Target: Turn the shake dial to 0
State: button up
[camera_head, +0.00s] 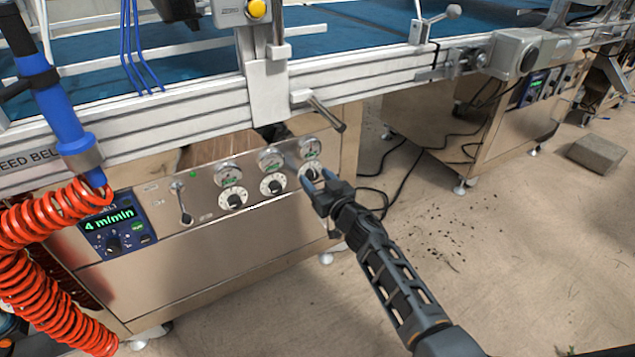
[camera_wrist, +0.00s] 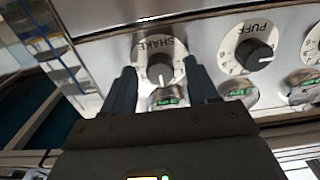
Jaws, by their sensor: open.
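The shake dial (camera_wrist: 160,48) is a round white plate lettered SHAKE with a black knob (camera_wrist: 159,70); its white pointer mark points down in the wrist view. Its scale figures are too small to read. My gripper (camera_wrist: 160,80) is open, with one dark finger on each side of the knob. I cannot tell whether the fingers touch it. In the head view my gripper (camera_head: 324,187) is at the right end of the steel panel, and its fingers partly hide the shake dial (camera_head: 307,169).
The puff dial (camera_wrist: 249,46) sits beside the shake dial, with another dial beyond. Small gauges (camera_head: 310,148) are above the dials in the head view. A metal handle (camera_head: 326,113) sticks out from the rail above. The panel also holds a lever (camera_head: 182,205) and a speed display (camera_head: 110,219).

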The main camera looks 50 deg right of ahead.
jog(key=c, duration=1)
jog(key=shift+c, duration=0.2)
jog(key=shift+n, duration=0.3)
jog(key=n+p, duration=0.1)
jog(key=n, duration=0.2)
jog(key=shift+n, duration=0.4)
jog(key=n, duration=0.9)
jog(key=shift+f, duration=0.1)
jog(key=n, duration=0.4)
jog(key=shift+b, duration=0.4)
jog(key=shift+n, duration=0.4)
